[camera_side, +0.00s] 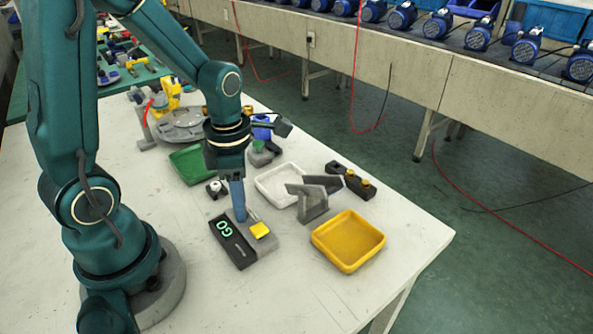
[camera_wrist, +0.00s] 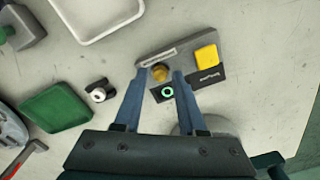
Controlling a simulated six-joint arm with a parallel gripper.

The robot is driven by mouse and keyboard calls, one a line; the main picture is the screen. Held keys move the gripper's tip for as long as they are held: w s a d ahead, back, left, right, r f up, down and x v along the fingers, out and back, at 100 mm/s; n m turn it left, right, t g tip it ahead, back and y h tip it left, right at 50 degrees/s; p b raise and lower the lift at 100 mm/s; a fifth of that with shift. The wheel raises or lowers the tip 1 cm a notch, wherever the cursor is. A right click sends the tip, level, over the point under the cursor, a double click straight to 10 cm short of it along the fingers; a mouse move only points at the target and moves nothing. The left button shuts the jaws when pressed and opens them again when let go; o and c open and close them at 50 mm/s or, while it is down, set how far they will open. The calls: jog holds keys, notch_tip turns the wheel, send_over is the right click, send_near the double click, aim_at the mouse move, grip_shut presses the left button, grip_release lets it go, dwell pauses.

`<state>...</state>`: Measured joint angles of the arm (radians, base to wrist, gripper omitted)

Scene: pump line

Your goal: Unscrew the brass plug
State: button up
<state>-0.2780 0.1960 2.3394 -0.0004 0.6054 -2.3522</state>
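The brass plug (camera_wrist: 160,72) shows in the wrist view as a round brass piece on a grey block (camera_wrist: 180,50). My gripper (camera_wrist: 161,76) points down at it with its two blue fingers apart, one on each side, and a gap shows between each finger and the plug. I cannot tell whether the fingertips are down at its level.
A yellow tray (camera_side: 348,241) and a grey angled stand (camera_side: 313,200) are to the right. A white tray (camera_side: 262,192), a green tray (camera_side: 180,157) and a black rack with brass pieces (camera_side: 350,178) stand behind. The table's front is clear.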

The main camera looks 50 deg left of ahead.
jog(key=shift+r, duration=2.3)
jog(key=shift+w+d+r, duration=0.15)
jog(key=shift+r, duration=0.15)
jog(key=s+d+r+m+t, duration=0.2)
jog(key=r+m, duration=0.1)
jog(key=m, duration=1.2)
jog(key=s+d+r+m+t, duration=0.2)
jog(key=d+r+m+t, duration=0.1)
jog(key=m, duration=1.2)
jog(key=shift+s+r+t, duration=0.25)
jog(key=shift+r+t, duration=0.05)
jog(key=shift+r, duration=0.3)
